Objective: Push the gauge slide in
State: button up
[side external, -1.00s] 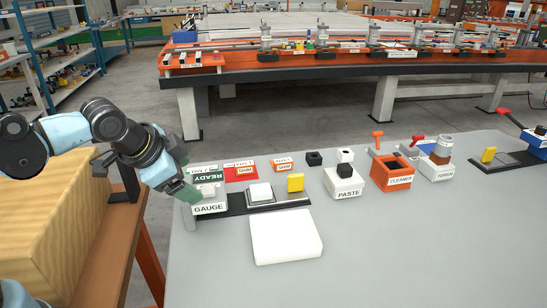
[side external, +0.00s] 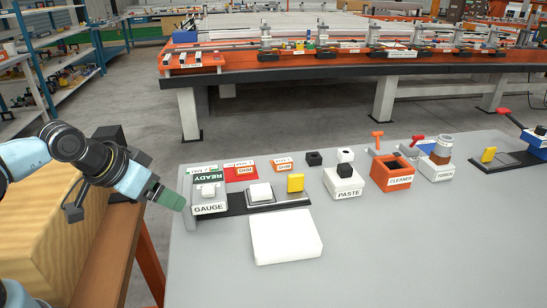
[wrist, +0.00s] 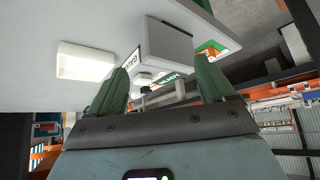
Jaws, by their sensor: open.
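The gauge (side external: 209,208) is a white block labelled GAUGE at the left edge of the grey table, with a green READY sign behind it. A pale raised piece (side external: 208,190) sits on its top. A black rail (side external: 238,209) runs right from it, bearing a white square piece (side external: 260,192) and a yellow upright tab (side external: 295,183). Which part is the slide, I cannot tell for sure. In the wrist view my gripper (wrist: 164,78) is open and empty, the gauge block (wrist: 165,50) showing beyond the fingers.
A white pad (side external: 286,237) lies in front of the rail. Right of it stand the PASTE block (side external: 343,184), the orange CLEANER box (side external: 392,175) and another station (side external: 437,160). The front right of the table is clear.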

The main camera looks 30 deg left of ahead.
dwell(0.3)
jog(key=shift+c, duration=1.3)
jog(key=w+d+r+n+g, duration=0.2)
jog(key=w+d+r, duration=0.1)
jog(key=w+r, duration=0.35)
jog(key=n+g+y, duration=0.2)
jog(key=n+y, duration=0.1)
jog(key=n, duration=0.4)
send_over(296, 175)
jog(key=s+d, duration=0.3)
notch_tip(296, 175, down, 3)
jog(key=x, duration=1.1)
jog(key=shift+w+a+f, duration=0.1)
jog(key=shift+a+f, duration=0.05)
grip_shut()
